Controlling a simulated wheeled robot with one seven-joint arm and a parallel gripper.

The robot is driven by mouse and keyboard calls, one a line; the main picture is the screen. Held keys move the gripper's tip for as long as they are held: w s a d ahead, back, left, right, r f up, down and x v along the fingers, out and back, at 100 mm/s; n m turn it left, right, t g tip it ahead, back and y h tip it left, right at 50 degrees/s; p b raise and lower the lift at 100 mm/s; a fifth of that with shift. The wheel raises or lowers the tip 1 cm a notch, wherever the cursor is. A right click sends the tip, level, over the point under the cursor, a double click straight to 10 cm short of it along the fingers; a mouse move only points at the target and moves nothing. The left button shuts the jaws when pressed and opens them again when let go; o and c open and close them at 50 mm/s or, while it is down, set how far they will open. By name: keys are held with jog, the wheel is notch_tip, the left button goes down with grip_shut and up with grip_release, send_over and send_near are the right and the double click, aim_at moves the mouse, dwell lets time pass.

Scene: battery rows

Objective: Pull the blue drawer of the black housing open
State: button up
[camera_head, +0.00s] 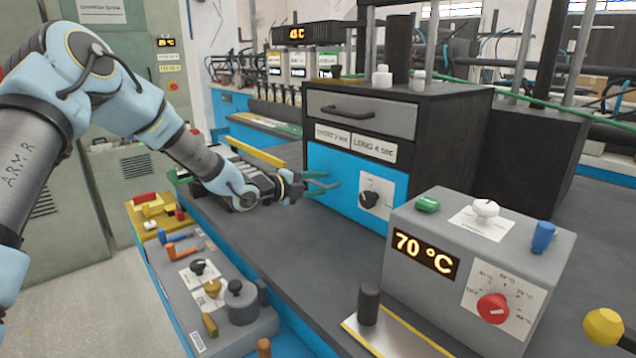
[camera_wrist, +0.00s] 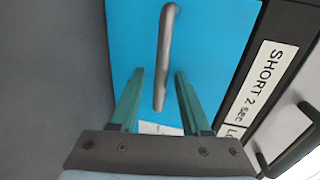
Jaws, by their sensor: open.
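The black housing (camera_head: 450,110) stands on the dark bench with its front facing left. Its blue drawer (camera_head: 375,160) sits below a grey drawer and looks flush with the front. In the wrist view the blue drawer (camera_wrist: 215,60) fills the middle, with a grey bar handle (camera_wrist: 166,40) on it. My gripper (camera_head: 322,183) is in front of the blue drawer's left part, jaws spread. In the wrist view my gripper (camera_wrist: 159,80) has its green fingers on either side of the handle, apart from it. In the head view the handle is not clearly seen behind the fingers.
The grey drawer (camera_head: 390,117) above has a dark handle. Below it are labels (camera_head: 374,149), and a black knob (camera_head: 369,198) is on the blue front. A grey box with a 70 °C display (camera_head: 426,254) stands at the right front. The bench before the drawer is clear.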

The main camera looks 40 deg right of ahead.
jog(key=shift+c, duration=0.4)
grip_shut()
dwell(1.0)
